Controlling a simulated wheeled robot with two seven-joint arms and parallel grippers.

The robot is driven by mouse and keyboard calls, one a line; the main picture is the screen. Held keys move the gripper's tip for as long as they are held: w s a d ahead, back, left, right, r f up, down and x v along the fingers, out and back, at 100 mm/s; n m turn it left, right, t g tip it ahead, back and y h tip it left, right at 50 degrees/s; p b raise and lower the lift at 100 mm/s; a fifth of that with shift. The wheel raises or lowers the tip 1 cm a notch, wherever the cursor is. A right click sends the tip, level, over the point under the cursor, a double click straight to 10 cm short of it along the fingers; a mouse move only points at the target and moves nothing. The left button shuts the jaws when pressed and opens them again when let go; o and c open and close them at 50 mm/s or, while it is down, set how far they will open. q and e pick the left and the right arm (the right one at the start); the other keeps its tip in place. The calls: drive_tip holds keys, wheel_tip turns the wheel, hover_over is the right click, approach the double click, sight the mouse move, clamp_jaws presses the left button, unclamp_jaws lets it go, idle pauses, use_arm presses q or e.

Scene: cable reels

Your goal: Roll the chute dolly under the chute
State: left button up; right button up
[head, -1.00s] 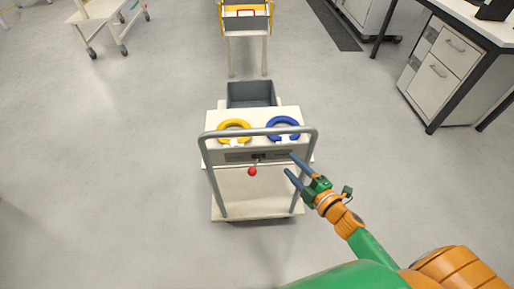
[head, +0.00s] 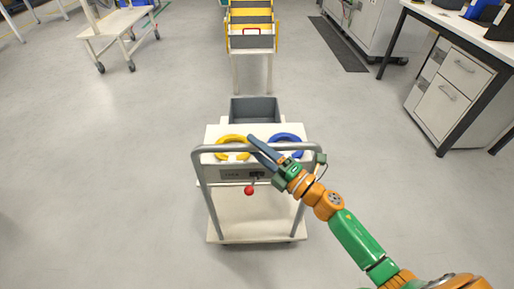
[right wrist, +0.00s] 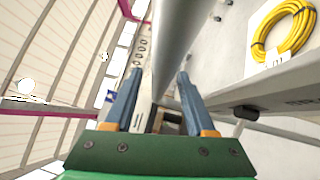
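The chute dolly (head: 222,216) is a white cart standing in the middle of the head view, with a grey tube handle (head: 210,149) on its near side. A red-knobbed lever (head: 249,190) hangs below the handle. The chute (head: 252,41), with yellow sides, stands straight beyond the dolly, with floor between them. My left gripper is out of view.
On the dolly lie a yellow cable ring (head: 232,141), a blue one (head: 289,139) partly behind my gripper, and a grey bin (head: 254,109). A white cart (head: 115,24) stands far left; a bench with drawers (head: 446,90) stands right. Floor on both sides is clear.

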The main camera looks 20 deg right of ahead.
clamp_jaws()
idle(1.2)
